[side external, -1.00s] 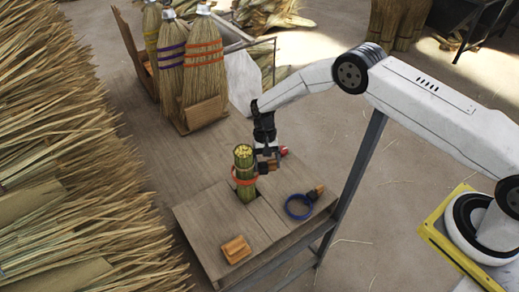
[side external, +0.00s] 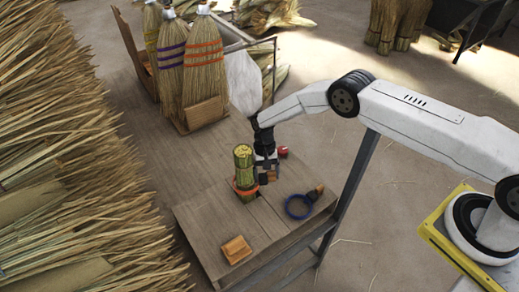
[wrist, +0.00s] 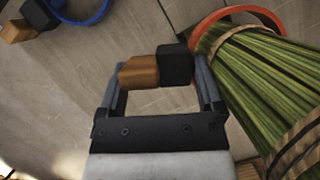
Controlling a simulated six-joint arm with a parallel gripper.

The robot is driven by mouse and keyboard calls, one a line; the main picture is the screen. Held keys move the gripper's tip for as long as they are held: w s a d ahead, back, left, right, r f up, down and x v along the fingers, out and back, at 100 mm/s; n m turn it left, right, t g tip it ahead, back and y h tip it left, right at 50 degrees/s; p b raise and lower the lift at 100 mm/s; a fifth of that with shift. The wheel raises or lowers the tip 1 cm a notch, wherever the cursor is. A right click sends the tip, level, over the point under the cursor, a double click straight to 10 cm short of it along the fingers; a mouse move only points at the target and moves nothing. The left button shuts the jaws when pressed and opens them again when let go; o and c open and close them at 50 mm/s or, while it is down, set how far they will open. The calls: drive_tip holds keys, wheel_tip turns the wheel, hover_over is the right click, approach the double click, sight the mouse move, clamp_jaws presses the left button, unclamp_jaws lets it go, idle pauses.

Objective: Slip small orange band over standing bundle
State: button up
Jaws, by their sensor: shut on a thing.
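The green bundle (side external: 243,165) stands upright on the near part of the wooden bench, tied with tan bands; it fills the right of the wrist view (wrist: 265,80). The orange band (side external: 237,189) is around the bundle, low near its foot. In the wrist view, the band (wrist: 252,10) loops around the stalks, with a black and wooden tab (wrist: 140,72) beside it. My gripper (side external: 266,168) is shut on that tab, just right of the bundle. My fingers (wrist: 158,75) sit on either side of the tab. The band's far side is hidden behind the bundle.
A blue band (side external: 298,206) with a wooden tab lies on the bench to the right. A wooden block (side external: 236,249) lies in front, and a small red thing (side external: 283,151) lies behind my gripper. Finished brooms (side external: 203,70) stand at the back. A straw pile (side external: 70,150) borders the left.

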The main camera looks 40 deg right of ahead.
sight(265, 189)
drive_tip(key=shift+f, duration=2.4)
drive_tip(key=o, duration=1)
drive_tip(key=shift+a, duration=0.1)
drive_tip(key=v, duration=0.6)
drive_tip(key=shift+w, duration=0.1)
drive_tip(key=shift+w+d+r, duration=0.1)
drive_tip(key=shift+d+r, duration=0.05)
drive_tip(key=shift+r, duration=0.25)
drive_tip(key=shift+w+d+r, duration=0.15)
drive_tip(key=shift+d+r, duration=0.05)
drive_tip(key=shift+r, duration=0.15)
